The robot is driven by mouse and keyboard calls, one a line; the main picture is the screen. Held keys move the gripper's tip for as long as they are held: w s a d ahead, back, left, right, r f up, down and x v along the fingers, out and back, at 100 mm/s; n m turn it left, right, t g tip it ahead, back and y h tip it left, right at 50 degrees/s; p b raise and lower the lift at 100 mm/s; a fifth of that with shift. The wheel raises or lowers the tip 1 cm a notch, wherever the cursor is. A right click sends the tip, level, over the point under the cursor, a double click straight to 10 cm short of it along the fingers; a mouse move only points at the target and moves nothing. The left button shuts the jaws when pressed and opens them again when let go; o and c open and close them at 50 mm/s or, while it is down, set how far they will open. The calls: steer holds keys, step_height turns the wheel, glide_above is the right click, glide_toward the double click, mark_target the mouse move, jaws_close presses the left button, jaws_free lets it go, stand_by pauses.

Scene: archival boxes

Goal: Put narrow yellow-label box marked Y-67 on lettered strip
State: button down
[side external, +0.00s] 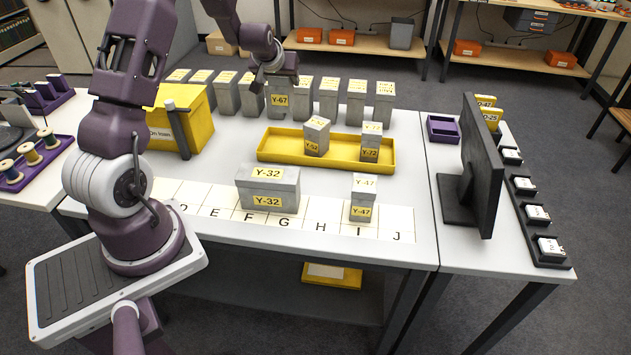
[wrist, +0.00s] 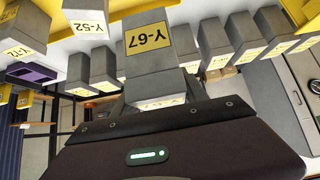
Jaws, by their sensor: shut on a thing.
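A wide box Y-32 (side external: 268,188) stands around F and G, and a narrow box Y-47 (side external: 363,199) at I.
A yellow tray (side external: 270,149) holding boxes Y-52 (side external: 316,138) and Y-72 (side external: 371,142) lies between the row and the strip. A yellow "On loan" bin (side external: 198,124) stands left. A dark monitor (side external: 482,165) stands right. Strip spaces H and J look clear.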

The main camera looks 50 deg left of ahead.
steer(key=w+d, duration=0.2)
steer(key=d, duration=1.5)
steer(key=s+d, duration=0.6)
steer(key=d, duration=0.3)
steer(key=f, duration=0.9)
steer(key=s+f, duration=0.1)
steer(key=f, duration=0.4)
steer(key=shift+d+f, duration=0.1)
steer(key=shift+f, duration=0.2)
steer(key=shift+f, duration=0.15)
steer(key=c, duration=0.6)
jaws_free()
